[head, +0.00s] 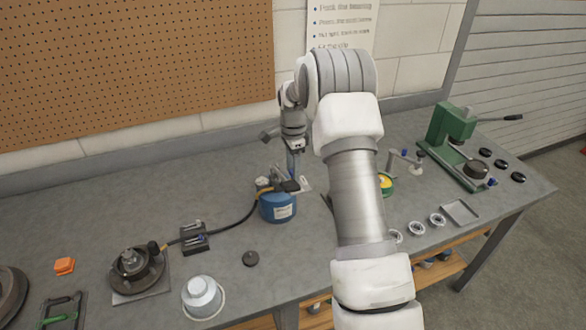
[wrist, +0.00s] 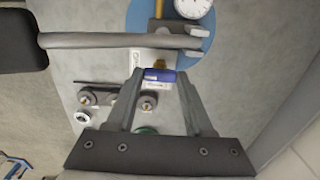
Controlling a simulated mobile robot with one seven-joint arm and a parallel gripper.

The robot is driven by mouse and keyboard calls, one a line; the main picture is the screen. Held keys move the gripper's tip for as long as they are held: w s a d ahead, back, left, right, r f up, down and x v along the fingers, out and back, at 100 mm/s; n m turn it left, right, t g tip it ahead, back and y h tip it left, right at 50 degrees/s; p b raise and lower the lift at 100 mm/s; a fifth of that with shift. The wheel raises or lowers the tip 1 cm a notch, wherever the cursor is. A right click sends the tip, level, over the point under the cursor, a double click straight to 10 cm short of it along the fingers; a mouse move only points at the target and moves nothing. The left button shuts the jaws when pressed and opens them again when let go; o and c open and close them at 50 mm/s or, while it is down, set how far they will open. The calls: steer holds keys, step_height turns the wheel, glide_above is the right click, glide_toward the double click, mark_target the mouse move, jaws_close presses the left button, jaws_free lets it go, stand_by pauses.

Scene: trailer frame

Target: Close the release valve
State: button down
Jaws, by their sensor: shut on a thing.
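A blue hand pump (head: 278,208) with a white label stands mid-bench, a black hose leaving its left side. The wrist view shows its round blue body (wrist: 204,45), a white gauge (wrist: 193,7) and a grey lever (wrist: 110,41) with a black grip. My gripper (wrist: 158,76) is shut on a small blue piece with a pale label and a brass end, beside the pump. This piece looks like the release valve's knob, but its join to the pump is hidden. In the head view my gripper (head: 293,165) is just above and behind the pump, pointing down.
A black block (head: 195,240) with fittings and a bearing on a plate (head: 136,275) lie left. A green press (head: 453,130) stands right. The back left bench is clear.

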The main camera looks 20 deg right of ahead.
steer(key=shift+n, duration=0.3)
steer(key=n+b, duration=0.1)
steer(key=n, duration=0.2)
steer(key=shift+n, duration=0.3)
steer(key=n, duration=0.4)
steer(key=shift+n, duration=0.3)
steer(key=n, duration=0.4)
steer(key=shift+b, duration=0.35)
steer(key=shift+n, duration=2.4)
steer(key=shift+c, duration=1.4)
jaws_free()
